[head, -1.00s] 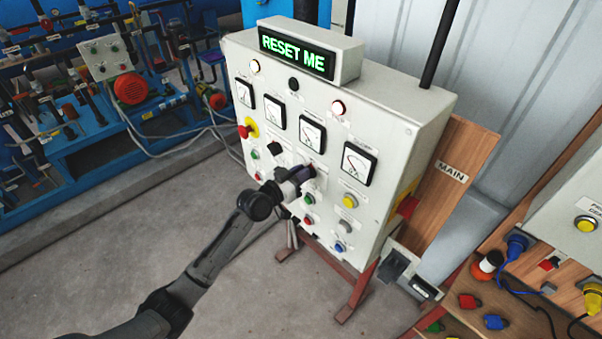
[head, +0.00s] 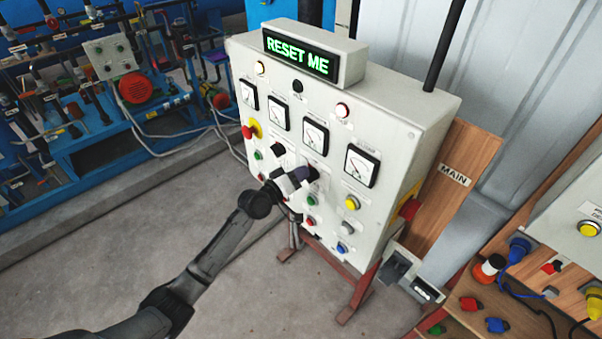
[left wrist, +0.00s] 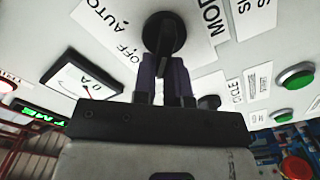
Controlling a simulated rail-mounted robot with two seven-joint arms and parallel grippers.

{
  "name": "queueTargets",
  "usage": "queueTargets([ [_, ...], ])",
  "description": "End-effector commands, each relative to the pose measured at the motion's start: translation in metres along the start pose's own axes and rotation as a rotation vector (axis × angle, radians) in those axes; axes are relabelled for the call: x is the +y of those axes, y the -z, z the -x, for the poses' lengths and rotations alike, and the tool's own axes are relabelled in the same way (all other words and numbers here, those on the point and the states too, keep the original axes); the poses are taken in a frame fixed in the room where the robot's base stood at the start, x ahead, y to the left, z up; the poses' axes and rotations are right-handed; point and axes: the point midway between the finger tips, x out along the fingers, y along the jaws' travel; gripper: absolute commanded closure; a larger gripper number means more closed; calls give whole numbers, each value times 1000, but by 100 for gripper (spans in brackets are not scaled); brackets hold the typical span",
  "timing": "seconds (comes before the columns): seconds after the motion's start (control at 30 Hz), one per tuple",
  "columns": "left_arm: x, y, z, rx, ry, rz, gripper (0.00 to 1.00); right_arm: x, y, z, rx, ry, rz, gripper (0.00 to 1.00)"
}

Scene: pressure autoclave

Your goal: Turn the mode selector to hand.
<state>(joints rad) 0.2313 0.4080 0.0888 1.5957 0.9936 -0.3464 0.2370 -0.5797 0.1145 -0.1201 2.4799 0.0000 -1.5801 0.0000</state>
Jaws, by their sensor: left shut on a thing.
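The mode selector is a black round knob (left wrist: 165,33) on the white control panel (head: 385,115). In the left wrist view it sits on a white label with AUTO, OFF and a partly cut "MOD" readable; no HAND mark is readable. My left gripper (left wrist: 166,68) has its two purplish fingers shut on the knob's handle. The knob's exact pointing is hard to tell. My right gripper is not in view.
A lit display (head: 300,53) on top reads RESET ME. Another black knob (head: 278,149) and a red emergency button (head: 248,131) are left of my gripper. Several push buttons lie below and right. A wooden board (head: 447,185) marked MAIN stands right of the panel.

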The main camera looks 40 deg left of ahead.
Motion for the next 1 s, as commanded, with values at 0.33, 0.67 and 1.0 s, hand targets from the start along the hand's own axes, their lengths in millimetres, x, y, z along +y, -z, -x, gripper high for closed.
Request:
queueTargets([
  [0.33, -1, 0, 0, 1, 0, 72, 100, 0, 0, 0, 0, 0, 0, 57],
  [0.67, -2, 0, 0, 1, 0, 77, 100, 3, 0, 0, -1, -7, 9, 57],
  [1.0, -2, 0, 0, 1, 0, 76, 62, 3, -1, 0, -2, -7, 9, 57],
])
